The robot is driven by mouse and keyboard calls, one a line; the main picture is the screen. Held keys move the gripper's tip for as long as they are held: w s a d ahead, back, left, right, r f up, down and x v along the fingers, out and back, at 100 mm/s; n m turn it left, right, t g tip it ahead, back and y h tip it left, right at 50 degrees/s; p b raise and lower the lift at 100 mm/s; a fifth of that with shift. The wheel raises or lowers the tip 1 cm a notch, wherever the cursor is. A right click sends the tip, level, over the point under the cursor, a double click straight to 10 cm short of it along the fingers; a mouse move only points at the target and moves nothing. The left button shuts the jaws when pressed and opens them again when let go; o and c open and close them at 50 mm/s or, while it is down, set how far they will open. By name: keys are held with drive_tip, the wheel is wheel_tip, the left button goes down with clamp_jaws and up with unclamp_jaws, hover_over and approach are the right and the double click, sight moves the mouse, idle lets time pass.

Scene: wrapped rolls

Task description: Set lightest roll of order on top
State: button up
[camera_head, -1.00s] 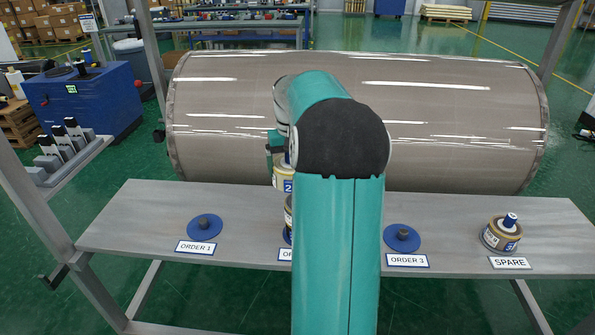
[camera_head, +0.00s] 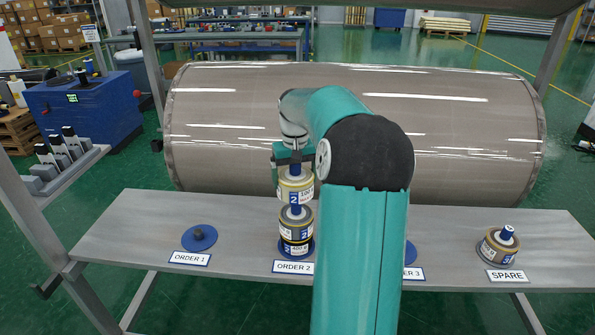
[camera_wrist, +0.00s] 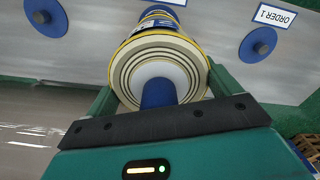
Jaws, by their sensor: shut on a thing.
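My gripper (camera_head: 294,163) is shut on a cream roll (camera_head: 295,187) with a blue label marked 2. The wrist view shows this held roll (camera_wrist: 152,62) end-on between the fingers, with its blue core toward me. The held roll is upright, directly above the stack at ORDER 2. A blue core shows between it and the stack; I cannot tell whether they touch. The stack has an upper roll (camera_head: 296,222) and a darker lower roll (camera_head: 295,246), on a blue disc behind the ORDER 2 sign (camera_head: 294,267). Small print on the labels is unclear.
The ORDER 1 disc (camera_head: 199,237) is empty, with a bare peg. My arm mostly hides the ORDER 3 disc (camera_head: 410,252). A spare roll (camera_head: 498,247) stands by the SPARE sign (camera_head: 507,276). A large wrapped roll (camera_head: 470,130) lies behind the shelf (camera_head: 140,222).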

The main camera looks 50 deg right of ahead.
drive_tip(key=shift+w+d+f, duration=0.1)
drive_tip(key=shift+f, duration=3.3)
drive_tip(key=o, duration=0.8)
drive_tip(key=shift+c, duration=0.2)
drive_tip(key=shift+r, duration=0.1)
wheel_tip(320, 180, up, 14)
drive_tip(key=shift+f, duration=0.15)
